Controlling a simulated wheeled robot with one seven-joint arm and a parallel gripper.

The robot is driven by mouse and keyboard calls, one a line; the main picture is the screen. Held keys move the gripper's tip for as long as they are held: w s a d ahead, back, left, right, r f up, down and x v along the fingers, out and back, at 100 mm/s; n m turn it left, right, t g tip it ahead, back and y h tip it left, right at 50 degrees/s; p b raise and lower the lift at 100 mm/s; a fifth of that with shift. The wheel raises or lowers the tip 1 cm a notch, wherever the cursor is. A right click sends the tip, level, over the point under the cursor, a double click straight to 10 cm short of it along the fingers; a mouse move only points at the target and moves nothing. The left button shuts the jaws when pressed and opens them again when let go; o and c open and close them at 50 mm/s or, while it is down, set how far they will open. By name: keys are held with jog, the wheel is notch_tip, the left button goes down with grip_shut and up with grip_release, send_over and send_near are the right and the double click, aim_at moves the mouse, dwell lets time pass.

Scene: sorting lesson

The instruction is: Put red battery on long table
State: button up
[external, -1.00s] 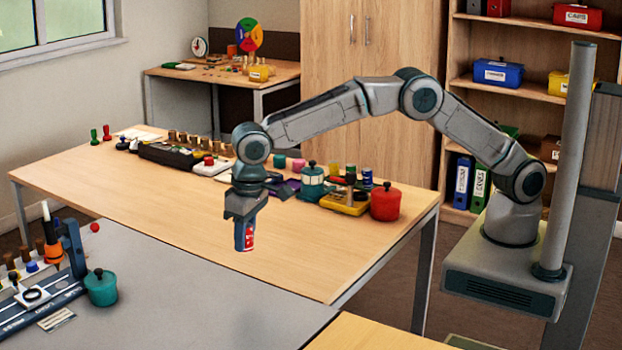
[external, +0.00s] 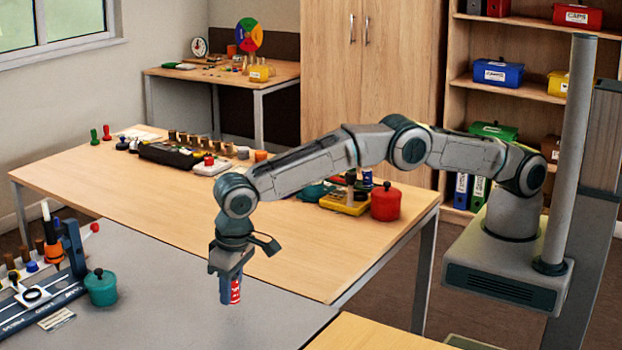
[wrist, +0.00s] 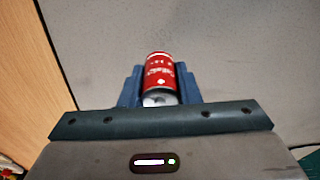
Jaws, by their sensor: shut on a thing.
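The red battery (external: 236,291) is upright in my gripper (external: 229,280), which is shut on it; its lower part shows below the fingers. In the wrist view the red battery (wrist: 160,73) sits between the blue fingers of my gripper (wrist: 160,88), with a grey surface behind it. The long wooden table (external: 150,210) stretches across the middle. I cannot tell the exact gap under the battery.
A teal pot (external: 101,288) and a dark press (external: 45,300) stand at the left of the grey table. A red pot (external: 386,203) and a yellow tray (external: 345,202) are at the wooden table's right end. The grey top around the battery is clear.

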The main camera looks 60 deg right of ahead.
aim_at(232, 303)
jog(key=f, duration=0.1)
jog(key=a+f, duration=0.1)
jog(key=f, duration=0.1)
jog(key=shift+s, duration=0.2)
jog(key=shift+f, duration=0.55)
jog(key=shift+d+f, duration=0.1)
jog(key=shift+f, duration=0.15)
jog(key=o, duration=1)
jog(key=shift+o, duration=0.2)
